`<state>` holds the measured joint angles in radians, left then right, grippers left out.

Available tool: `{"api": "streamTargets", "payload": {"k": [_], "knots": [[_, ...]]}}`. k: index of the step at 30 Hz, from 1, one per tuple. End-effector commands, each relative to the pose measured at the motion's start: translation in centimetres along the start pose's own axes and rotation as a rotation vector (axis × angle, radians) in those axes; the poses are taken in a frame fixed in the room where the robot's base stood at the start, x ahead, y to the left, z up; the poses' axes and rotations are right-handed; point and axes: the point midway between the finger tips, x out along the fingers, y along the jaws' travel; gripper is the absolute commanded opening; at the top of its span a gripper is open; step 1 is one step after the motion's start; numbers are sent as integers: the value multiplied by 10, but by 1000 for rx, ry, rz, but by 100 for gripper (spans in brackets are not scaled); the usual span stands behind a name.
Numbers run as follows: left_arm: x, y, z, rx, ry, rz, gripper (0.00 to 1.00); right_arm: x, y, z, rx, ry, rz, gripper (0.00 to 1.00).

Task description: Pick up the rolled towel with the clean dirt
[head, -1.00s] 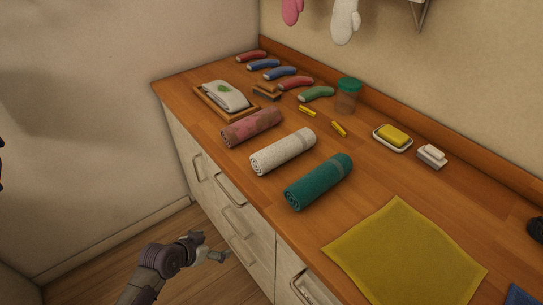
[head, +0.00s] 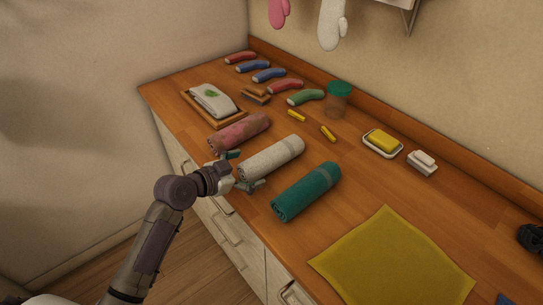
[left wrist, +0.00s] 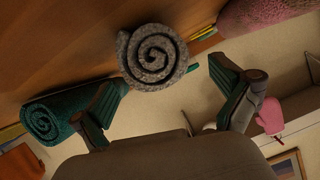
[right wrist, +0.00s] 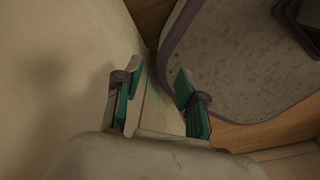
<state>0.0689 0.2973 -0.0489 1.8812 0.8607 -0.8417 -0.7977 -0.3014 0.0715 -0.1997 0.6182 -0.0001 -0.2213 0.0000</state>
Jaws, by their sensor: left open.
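Three rolled towels lie side by side on the wooden counter. The pink one (head: 238,132) has darker blotches, the grey-white one (head: 272,158) is in the middle, and the teal one (head: 306,190) is nearest. My left gripper (head: 243,171) is open at the front end of the grey-white towel, with one finger on each side of that end. In the left wrist view the grey-white towel's spiral end (left wrist: 156,56) shows between the spread fingers (left wrist: 168,76). The teal towel (left wrist: 52,118) is at the left there. My right gripper (right wrist: 157,82) is open and empty, away from the counter towels.
A yellow cloth (head: 390,262) lies flat at the near right. Behind the towels are a tray (head: 240,122) with a folded cloth, several coloured rolls (head: 285,87), a green-lidded jar (head: 338,100) and a yellow sponge in a dish (head: 383,142). Drawers (head: 225,228) face the front.

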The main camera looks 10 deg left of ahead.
Motion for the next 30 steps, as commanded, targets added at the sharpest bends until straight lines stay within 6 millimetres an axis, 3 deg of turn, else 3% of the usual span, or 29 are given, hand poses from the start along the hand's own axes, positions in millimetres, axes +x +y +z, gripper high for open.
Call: {"api": "streamTargets", "payload": {"k": [12,21,30], "knots": [[49,-4,2,-3,0,-1,100,-14,8,-4,-4,7,9,40],[53,-3,4,0,-2,-1,100,-14,10,-3,-5,4,11,40],[53,-3,4,-1,-2,-1,50,-14,9,-1,-5,1,10,40]]}}
